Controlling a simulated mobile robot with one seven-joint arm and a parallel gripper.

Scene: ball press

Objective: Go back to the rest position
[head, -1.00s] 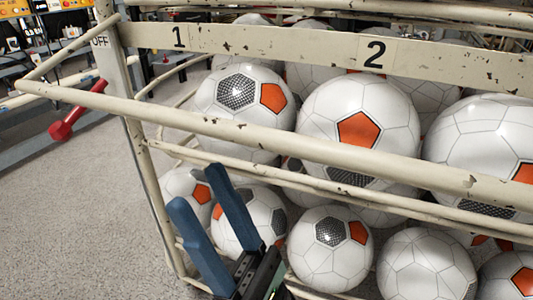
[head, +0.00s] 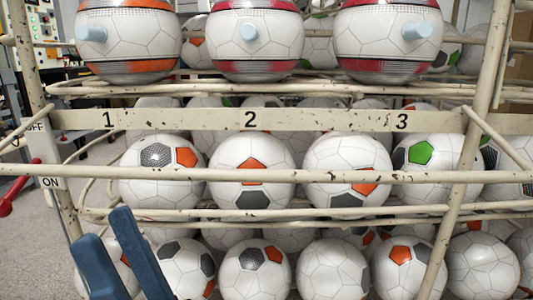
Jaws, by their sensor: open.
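My gripper (head: 111,243) is at the lower left of the head view, with two blue fingers spread apart and nothing between them. It stands in front of the rack (head: 300,176), near the lower row of balls. The gripper's base and the rest of my arm are out of the frame. It overlaps part of a white ball (head: 186,268) in the picture; I cannot tell how far apart they are.
The cream metal rack has a label bar (head: 325,121) numbered 1, 2 and 3. White balls with orange or green patches fill its rows. Three larger balls with pale blue knobs (head: 249,32) sit on top. A red lever (head: 15,192) and open floor are at left.

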